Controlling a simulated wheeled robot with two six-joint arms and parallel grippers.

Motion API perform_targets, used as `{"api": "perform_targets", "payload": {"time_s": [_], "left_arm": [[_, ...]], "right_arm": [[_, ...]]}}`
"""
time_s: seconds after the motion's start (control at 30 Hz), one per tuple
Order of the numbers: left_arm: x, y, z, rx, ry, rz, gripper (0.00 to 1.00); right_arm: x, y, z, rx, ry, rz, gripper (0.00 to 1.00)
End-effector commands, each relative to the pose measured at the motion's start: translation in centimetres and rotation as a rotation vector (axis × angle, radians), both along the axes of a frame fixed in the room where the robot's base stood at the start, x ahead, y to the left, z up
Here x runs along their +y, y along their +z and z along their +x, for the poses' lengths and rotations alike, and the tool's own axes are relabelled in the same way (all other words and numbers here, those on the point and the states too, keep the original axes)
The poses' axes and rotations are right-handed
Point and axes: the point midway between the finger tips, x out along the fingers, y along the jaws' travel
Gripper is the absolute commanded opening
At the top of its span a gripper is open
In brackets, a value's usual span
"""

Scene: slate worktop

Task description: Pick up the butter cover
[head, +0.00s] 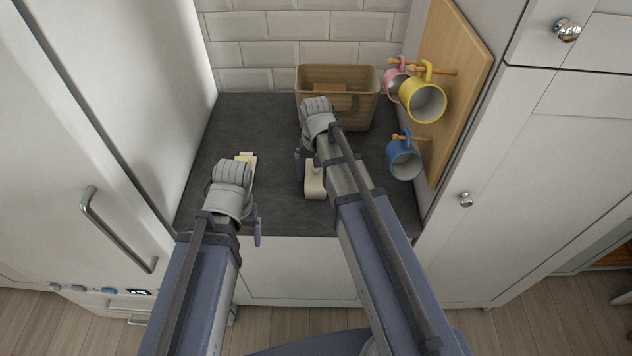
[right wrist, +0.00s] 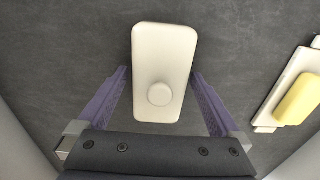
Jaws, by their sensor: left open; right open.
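The butter cover (head: 315,182) is a cream rounded block with a round knob on top, lying on the slate worktop. In the right wrist view the cover (right wrist: 165,50) lies between the two purple fingers of my right gripper (right wrist: 160,75), with a gap on each side. That gripper (head: 307,165) is open and above the cover in the head view. The butter dish (right wrist: 270,120), with yellow butter (right wrist: 299,100) on it, is at the right of the wrist view. My left gripper (head: 250,225) is open near the worktop's front edge, partly hidden by its own wrist.
A tan basket (head: 360,112) stands at the back with a brown item inside. Pink (head: 394,82), yellow (head: 424,100) and blue (head: 404,160) mugs hang on pegs on a wooden board (head: 455,90) at the right. The back left worktop (head: 250,120) is clear.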

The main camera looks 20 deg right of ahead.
Motion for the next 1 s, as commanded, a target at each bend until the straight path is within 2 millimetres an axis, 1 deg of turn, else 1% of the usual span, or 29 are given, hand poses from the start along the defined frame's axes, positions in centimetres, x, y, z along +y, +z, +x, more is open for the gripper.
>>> {"api": "perform_targets", "payload": {"time_s": [0.03, 0.27, 1.0], "left_arm": [[0.00, -0.50, 0.00, 0.000, 0.000, 0.000, 0.80], [0.00, -0.29, 0.00, 0.000, 0.000, 0.000, 0.80], [0.00, -0.30, 0.00, 0.000, 0.000, 0.000, 0.80]], "right_arm": [[-0.01, -0.51, 0.00, 0.000, 0.000, 0.000, 1.00], [-0.02, -0.29, 0.00, 0.000, 0.000, 0.000, 1.00], [-0.02, -0.30, 0.00, 0.000, 0.000, 0.000, 0.17]]}}
